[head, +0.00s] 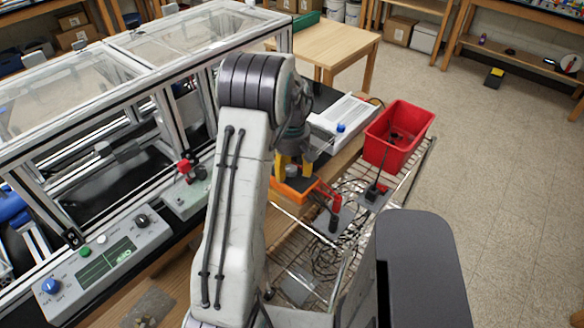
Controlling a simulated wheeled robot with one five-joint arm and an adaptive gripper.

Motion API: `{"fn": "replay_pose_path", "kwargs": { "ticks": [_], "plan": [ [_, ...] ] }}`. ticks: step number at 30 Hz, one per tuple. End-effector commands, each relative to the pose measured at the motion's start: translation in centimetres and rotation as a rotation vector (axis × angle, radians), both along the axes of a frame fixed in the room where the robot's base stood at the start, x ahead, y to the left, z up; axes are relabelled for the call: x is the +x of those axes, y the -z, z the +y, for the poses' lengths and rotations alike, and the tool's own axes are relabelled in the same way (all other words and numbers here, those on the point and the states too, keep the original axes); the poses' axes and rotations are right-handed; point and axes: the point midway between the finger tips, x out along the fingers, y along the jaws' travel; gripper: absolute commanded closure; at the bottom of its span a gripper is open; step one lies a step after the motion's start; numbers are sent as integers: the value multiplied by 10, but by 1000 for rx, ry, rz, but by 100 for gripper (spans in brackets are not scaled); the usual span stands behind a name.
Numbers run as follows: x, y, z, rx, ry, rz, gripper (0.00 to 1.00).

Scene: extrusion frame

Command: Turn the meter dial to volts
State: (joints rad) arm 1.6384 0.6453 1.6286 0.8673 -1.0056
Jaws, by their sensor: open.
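An orange meter (292,191) lies on the bench edge in the middle of the head view. My gripper (295,170) points down over it, with yellow fingers on either side of the meter's upper part. The gripper is open. Whether the fingers touch the dial cannot be told. The dial and its markings are mostly hidden by the gripper and my arm, so its setting cannot be read. Red leads (328,192) and a black lead or clip (334,220) are at the meter's right.
A framed enclosure (120,100) of metal extrusions stands at left, with a control panel (105,262) in front. A red bin (399,135) and white device (343,118) are at right. Cables (343,255) lie on a wire rack.

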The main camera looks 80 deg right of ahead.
Motion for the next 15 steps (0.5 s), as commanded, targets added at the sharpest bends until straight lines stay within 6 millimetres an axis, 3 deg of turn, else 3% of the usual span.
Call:
{"fn": "replay_pose_path", "kwargs": {
  "ticks": [7,15],
  "plan": [
    [0,1,0,0,0,0,41],
    [0,0,0,0,0,0,65]
  ]
}}
